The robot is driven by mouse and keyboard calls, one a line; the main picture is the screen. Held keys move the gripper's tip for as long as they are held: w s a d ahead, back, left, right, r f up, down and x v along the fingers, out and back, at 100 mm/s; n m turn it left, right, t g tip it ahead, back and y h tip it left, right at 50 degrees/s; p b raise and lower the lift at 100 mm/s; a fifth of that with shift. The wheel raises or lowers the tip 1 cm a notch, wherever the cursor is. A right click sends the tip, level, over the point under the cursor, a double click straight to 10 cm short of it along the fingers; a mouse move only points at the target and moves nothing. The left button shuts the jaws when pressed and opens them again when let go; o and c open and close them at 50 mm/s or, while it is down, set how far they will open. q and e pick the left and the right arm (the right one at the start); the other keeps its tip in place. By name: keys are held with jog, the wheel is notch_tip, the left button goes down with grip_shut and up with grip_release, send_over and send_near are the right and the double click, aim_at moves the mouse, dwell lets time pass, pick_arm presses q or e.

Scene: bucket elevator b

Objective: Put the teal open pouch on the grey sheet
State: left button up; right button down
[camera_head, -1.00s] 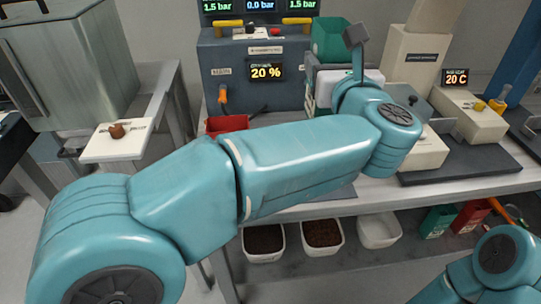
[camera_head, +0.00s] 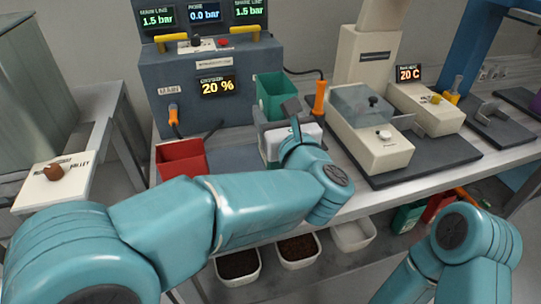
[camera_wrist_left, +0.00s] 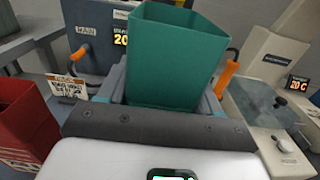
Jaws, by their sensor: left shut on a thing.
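The teal open pouch (camera_head: 275,97) is upright with its open top up, in front of the dark blue-grey station. In the left wrist view the pouch (camera_wrist_left: 175,55) stands between the grey fingers of my left gripper (camera_wrist_left: 163,95), which is shut on it. In the head view my left gripper (camera_head: 270,125) is partly hidden behind my own wrist. The pouch's bottom is hidden in both views.
A red open pouch (camera_head: 181,158) stands left of the gripper. The dark blue-grey station (camera_head: 215,110) is behind. A beige device (camera_head: 375,140) on a dark slab (camera_head: 440,157) is close on the right. White bins (camera_head: 240,270) and more pouches sit on the lower shelf.

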pick_arm(q)
notch_tip(320, 180, down, 10)
jog(key=shift+r, duration=0.2)
jog(key=shift+f+b, duration=0.1)
jog(key=shift+b, duration=0.35)
jog(key=o, duration=0.8)
